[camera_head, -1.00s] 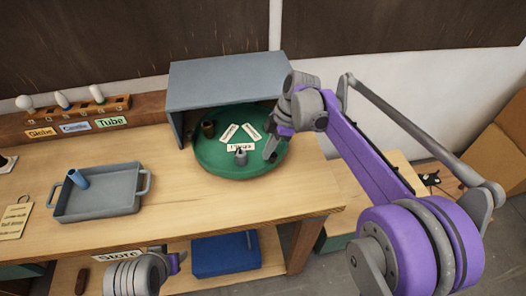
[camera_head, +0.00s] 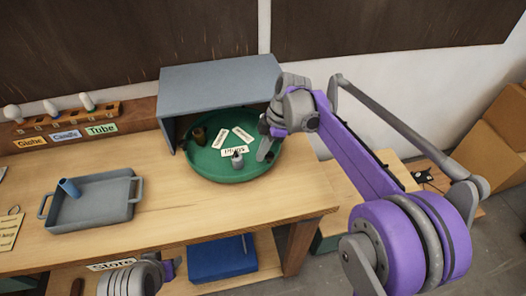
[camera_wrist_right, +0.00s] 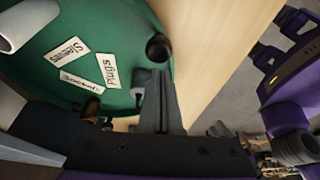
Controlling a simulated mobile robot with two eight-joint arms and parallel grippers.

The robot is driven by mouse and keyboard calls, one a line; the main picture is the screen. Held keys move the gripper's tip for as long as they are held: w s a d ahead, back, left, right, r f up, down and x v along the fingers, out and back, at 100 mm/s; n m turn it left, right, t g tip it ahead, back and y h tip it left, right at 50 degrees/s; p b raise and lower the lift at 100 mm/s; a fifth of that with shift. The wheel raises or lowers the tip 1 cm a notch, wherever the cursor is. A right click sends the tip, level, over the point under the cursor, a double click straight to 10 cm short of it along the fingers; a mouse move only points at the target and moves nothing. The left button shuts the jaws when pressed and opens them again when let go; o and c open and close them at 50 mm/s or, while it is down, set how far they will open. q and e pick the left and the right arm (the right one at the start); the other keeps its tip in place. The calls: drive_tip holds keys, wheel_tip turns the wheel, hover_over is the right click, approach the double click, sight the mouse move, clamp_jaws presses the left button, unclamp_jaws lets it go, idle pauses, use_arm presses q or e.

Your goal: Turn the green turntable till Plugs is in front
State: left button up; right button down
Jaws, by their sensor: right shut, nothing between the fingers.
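The green turntable (camera_head: 215,169) stands on the bench, its back part under a grey hood. The Plugs label (camera_head: 234,151) lies toward the front, roughly upright to the head camera, with a small grey piece (camera_head: 238,161) beside it. It also shows in the right wrist view (camera_wrist_right: 109,71), with Sleeves (camera_wrist_right: 67,50) and Sockets (camera_wrist_right: 82,81) labels. My right gripper (camera_head: 266,152) is shut and empty at the turntable's right edge; contact is unclear. In the right wrist view, a dark knob (camera_wrist_right: 158,47) is just beyond its fingers. My left gripper (camera_head: 172,268) is low at the bench front; its fingertips are unclear.
The grey hood (camera_head: 220,78) covers the turntable's back and left. A grey tray (camera_head: 92,212) with a blue cylinder (camera_head: 69,187) stands left. A bulb rack (camera_head: 70,119) is at the back left. A blue bin (camera_head: 222,259) sits below. The front bench between is clear.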

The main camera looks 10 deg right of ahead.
drive_tip(key=a, duration=0.1)
drive_tip(key=a+r, duration=0.2)
drive_tip(key=shift+s+a, duration=0.1)
drive_tip(key=shift+s, duration=0.25)
drive_tip(key=p+v, duration=0.1)
drive_tip(key=v, duration=0.7)
drive_tip(key=shift+w+r, duration=0.25)
drive_tip(key=s+d+f+m+t+h, duration=0.1)
drive_tip(key=s+d+f+m+t, duration=0.1)
drive_tip(key=s+f+m, duration=0.3)
drive_tip(key=s+d+f+m+t+h, duration=0.1)
drive_tip(key=s+d+f+m+t, duration=0.1)
drive_tip(key=s+m, duration=0.5)
drive_tip(key=s+d+f+m+t+h, duration=0.1)
drive_tip(key=s+f+m, duration=0.5)
drive_tip(key=s, duration=0.6)
drive_tip(key=d+f+h, duration=0.1)
drive_tip(key=d, duration=0.1)
drive_tip(key=shift+s+d+f+m+t, duration=0.2)
drive_tip(key=shift+d+f+m+t, duration=0.1)
drive_tip(key=shift+f+t, duration=0.1)
